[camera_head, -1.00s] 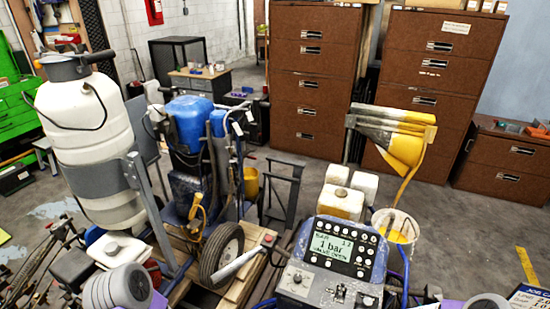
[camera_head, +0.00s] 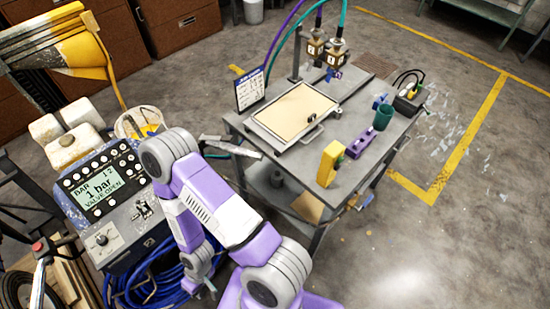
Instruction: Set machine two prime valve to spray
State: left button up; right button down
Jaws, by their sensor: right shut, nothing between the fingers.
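A blue-grey control panel (camera_head: 128,238) stands at the left, partly covered by my right arm. I cannot tell which control is the prime valve, or which machine is two. My right gripper (camera_head: 209,288) hangs low, right of the panel by the blue hose, mostly hidden by my arm; it is shut and empty. My left gripper is out of view. Two labelled fittings (camera_head: 325,48) with purple and green hoses stand at the cart's back.
Coiled blue hose (camera_head: 150,288) lies below the panel. A white bucket (camera_head: 128,124) stands behind it.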

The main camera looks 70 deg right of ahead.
aim_at(370, 197)
jog(key=u, duration=0.15)
jog(key=k, duration=0.35)
jog(key=z, duration=3.45)
